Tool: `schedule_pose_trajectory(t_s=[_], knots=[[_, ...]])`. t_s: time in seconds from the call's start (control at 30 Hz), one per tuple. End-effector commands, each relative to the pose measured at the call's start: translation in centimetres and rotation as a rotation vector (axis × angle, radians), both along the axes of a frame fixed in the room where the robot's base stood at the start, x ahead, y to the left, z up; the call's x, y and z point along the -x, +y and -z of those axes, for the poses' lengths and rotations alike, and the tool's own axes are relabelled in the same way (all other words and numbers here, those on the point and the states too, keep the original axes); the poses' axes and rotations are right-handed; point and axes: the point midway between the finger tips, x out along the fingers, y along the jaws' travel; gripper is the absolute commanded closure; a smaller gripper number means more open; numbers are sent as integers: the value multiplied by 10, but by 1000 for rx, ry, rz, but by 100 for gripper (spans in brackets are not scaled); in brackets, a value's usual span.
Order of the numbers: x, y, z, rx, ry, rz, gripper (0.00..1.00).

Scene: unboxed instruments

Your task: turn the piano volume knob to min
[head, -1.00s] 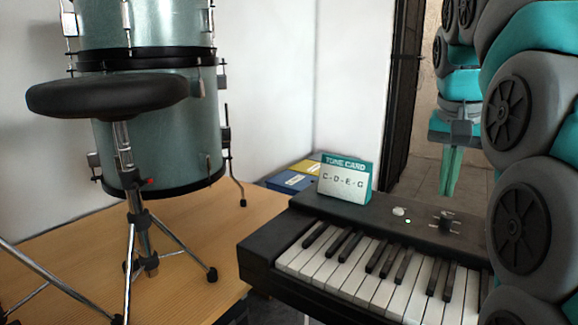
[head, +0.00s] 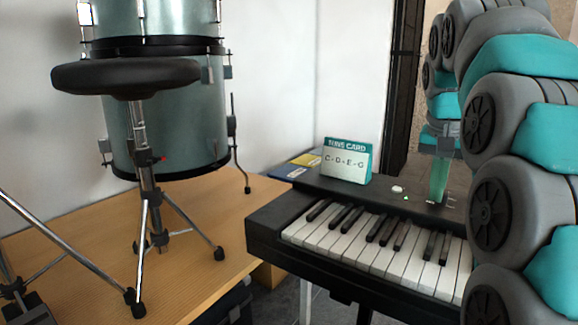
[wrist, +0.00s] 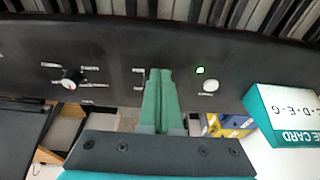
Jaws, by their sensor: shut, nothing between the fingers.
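The black piano (head: 300,198) stands at the right in the head view, its control panel (wrist: 110,50) running across the wrist view. My gripper (head: 436,198) is shut and empty, pointing down over the panel, right of the white button. In the wrist view its green fingers (wrist: 160,72) cover part of the panel. Small printed labels (wrist: 138,76) show just left of them; any knob there is hidden behind the fingers. A separate knob with a pale, red-marked face (wrist: 70,82) sits farther left, ringed by labels. I cannot read which knob is volume.
A white button (head: 398,188) and lit green light (head: 406,197) are on the panel. The tune card (head: 346,162) stands on the piano's back left. A drum (head: 165,125) and stool (head: 125,75) are at the left, on or by a wooden platform (head: 215,225).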

Motion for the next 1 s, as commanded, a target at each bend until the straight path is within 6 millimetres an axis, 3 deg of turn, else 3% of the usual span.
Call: schedule_pose_trajectory(t_s=[1.0], knots=[[0, -6, -1, 0, -1, 1, 100]])
